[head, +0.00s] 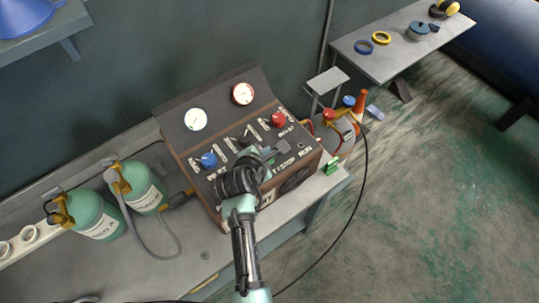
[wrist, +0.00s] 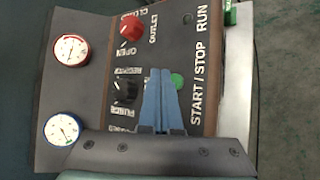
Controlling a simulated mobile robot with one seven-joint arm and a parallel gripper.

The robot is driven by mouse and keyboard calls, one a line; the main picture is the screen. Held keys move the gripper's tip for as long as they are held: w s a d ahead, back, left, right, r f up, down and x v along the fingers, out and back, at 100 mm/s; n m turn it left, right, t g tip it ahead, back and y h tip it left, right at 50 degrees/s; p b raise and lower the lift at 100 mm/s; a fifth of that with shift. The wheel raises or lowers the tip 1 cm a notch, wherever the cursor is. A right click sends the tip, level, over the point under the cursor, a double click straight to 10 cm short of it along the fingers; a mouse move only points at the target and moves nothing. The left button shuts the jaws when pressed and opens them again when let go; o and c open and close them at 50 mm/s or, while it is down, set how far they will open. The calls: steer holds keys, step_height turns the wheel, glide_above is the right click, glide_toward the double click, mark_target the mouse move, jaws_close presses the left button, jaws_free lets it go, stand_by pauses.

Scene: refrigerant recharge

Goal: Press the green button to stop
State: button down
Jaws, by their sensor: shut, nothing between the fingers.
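The green button (wrist: 177,80) is a round button on the dark control panel, beside the START / STOP lettering in the wrist view. My gripper (wrist: 160,72) is shut and empty, with its blue fingers side by side over the panel. Its tips show right beside the button and partly overlap its edge in the picture; I cannot tell whether they touch it. In the head view my gripper (head: 268,153) is over the front middle of the panel and hides most of the area around the button.
The panel carries a red knob (wrist: 131,27), a black knob (wrist: 125,90), a blue knob (head: 209,160), and a red-rimmed gauge (wrist: 70,50) and blue-rimmed gauge (wrist: 62,128). Green cylinders (head: 97,217) stand left of it on the bench (head: 170,262). A black hose (head: 361,190) hangs at right.

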step_height(320, 180, up, 5)
steer(key=p, duration=0.4)
steer(key=shift+f, duration=0.1)
stand_by(0.3)
steer(key=w+r+m+t+b, duration=0.2)
steer(key=w+r+m, duration=0.1)
steer(key=r, duration=0.4)
steer(key=w+r+m+t+b, duration=0.1)
steer(key=w+r+m+t, duration=0.2)
steer(key=r, duration=0.4)
step_height(320, 180, up, 20)
steer(key=f+m+t+y+b, duration=0.1)
steer(key=m+t+y+b, duration=0.1)
steer(key=m+t+b, duration=0.4)
steer(key=s+r+m+t+b, duration=0.2)
steer(key=s+r+m+t, duration=0.5)
steer(key=s+r, duration=1.2)
step_height(320, 180, up, 5)
steer(key=m, duration=0.4)
steer(key=shift+s+d+f+t+y, duration=0.15)
steer(key=shift+s+d+t+y, duration=0.15)
steer(key=shift+s+d+y, duration=0.1)
